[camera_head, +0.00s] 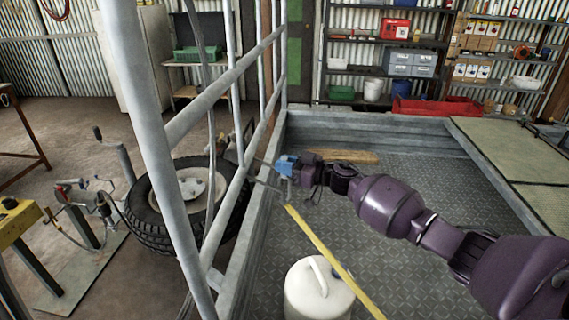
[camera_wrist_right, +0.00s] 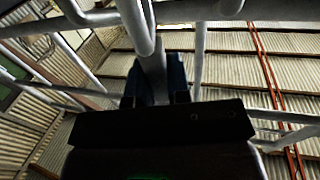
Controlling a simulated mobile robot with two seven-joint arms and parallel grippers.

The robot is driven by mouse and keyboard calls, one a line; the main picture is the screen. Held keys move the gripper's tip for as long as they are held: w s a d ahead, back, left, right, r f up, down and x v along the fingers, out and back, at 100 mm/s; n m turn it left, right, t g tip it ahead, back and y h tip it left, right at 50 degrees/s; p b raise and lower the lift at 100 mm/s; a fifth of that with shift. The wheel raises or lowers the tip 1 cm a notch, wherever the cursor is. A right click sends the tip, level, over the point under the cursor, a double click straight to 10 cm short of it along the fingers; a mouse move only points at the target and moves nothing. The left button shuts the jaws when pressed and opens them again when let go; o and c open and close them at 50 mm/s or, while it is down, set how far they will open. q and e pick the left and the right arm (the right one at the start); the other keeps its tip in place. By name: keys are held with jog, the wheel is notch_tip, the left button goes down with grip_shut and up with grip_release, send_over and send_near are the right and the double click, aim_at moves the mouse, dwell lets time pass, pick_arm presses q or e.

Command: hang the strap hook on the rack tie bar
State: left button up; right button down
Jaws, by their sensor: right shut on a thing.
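My right gripper (camera_head: 284,166), with blue fingertips, is shut beside the grey tube rack (camera_head: 150,130). The thin grey strap hook (camera_head: 270,184) shows at the fingertips, small and partly hidden. A yellow strap (camera_head: 325,250) runs from just below the gripper down toward the white jug. In the right wrist view the blue fingers close on a grey metal shank (camera_wrist_right: 155,78), with rack tubes (camera_wrist_right: 90,18) close around and above it. The rack has an upper slanting rail (camera_head: 225,82) and a lower one (camera_head: 222,208); I cannot tell whether the hook touches either. My left gripper is out of view.
A white jug (camera_head: 318,292) stands on the tread-plate bed (camera_head: 400,215) at the front. A wooden board (camera_head: 345,156) lies near the bed's back wall. A tyre (camera_head: 160,225) is beyond the rack. The bed's middle is mostly clear beneath my arm.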

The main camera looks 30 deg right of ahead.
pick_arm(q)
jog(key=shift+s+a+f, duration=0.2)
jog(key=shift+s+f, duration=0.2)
pick_arm(e)
jog(key=shift+f, duration=0.4)
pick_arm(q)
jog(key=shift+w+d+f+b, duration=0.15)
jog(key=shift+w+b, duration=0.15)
pick_arm(e)
jog(key=shift+f, duration=0.65)
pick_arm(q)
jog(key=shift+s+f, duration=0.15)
pick_arm(e)
jog(key=shift+f, duration=0.35)
jog(key=c, duration=1)
grip_release()
jog(key=o, duration=0.5)
jog(key=shift+f, duration=0.1)
